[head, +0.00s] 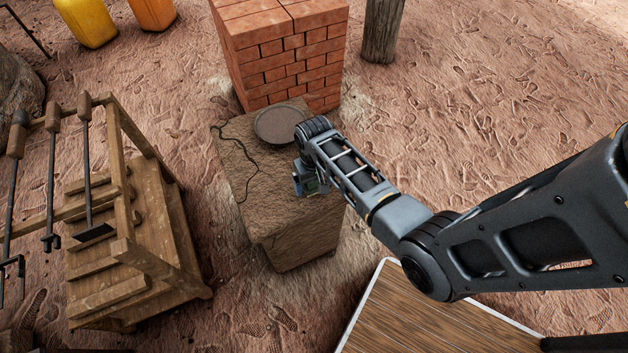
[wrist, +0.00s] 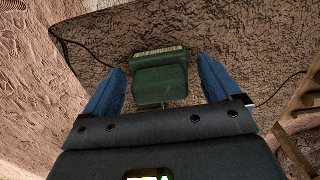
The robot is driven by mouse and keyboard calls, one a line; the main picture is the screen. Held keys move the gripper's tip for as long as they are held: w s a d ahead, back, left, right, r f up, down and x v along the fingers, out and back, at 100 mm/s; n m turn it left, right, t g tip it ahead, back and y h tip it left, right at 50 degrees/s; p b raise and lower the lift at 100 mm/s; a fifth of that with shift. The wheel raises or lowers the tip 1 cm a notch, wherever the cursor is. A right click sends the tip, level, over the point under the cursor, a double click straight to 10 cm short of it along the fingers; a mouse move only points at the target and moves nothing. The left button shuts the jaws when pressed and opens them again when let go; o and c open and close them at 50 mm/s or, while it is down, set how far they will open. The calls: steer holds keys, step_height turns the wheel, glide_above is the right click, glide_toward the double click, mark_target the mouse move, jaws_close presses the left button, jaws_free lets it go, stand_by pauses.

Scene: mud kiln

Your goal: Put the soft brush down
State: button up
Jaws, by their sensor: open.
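The soft brush (wrist: 161,83) has a dark green body and a pale bristle strip at its far end. In the wrist view it lies between the two blue fingers of my gripper (wrist: 160,76). The fingers are open, with a gap on each side of the brush. Brown rough surface of the mud block (wrist: 230,45) shows behind it; whether the brush rests on that surface is hard to tell. In the head view my gripper (head: 306,182) is over the right part of the block's top (head: 232,165), largely hidden by my arm.
A round grey dish (head: 272,126) sits at the back of the block, close to my wrist. A dark cord (head: 250,165) lies on the top's left side. A brick stack (head: 285,60) stands behind. A wooden tool rack (head: 130,230) is left, a wooden tabletop (head: 420,318) front right.

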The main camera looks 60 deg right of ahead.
steer(key=shift+f, duration=0.15)
step_height(320, 180, up, 8)
steer(key=shift+d+b, duration=0.15)
steer(key=shift+b, duration=0.15)
steer(key=s+a+r+n+t+h, duration=0.2)
steer(key=s+a+n+t, duration=0.35)
steer(key=s+a, duration=0.7)
steer(key=s+a+r+t, duration=0.2)
steer(key=s+r+t, duration=0.1)
steer(key=r, duration=0.5)
steer(key=s+a+r+n+t+y, duration=0.1)
steer(key=s+a+r+t, duration=0.1)
steer(key=r, duration=0.7)
steer(key=s+a+r+t+y, duration=0.1)
steer(key=s+a+r+t, duration=0.2)
steer(key=s+r, duration=0.3)
step_height(320, 180, up, 3)
steer(key=shift+s+r+t, duration=0.1)
steer(key=shift+s+t, duration=0.05)
steer(key=shift+t, duration=0.6)
steer(key=shift+c, duration=0.4)
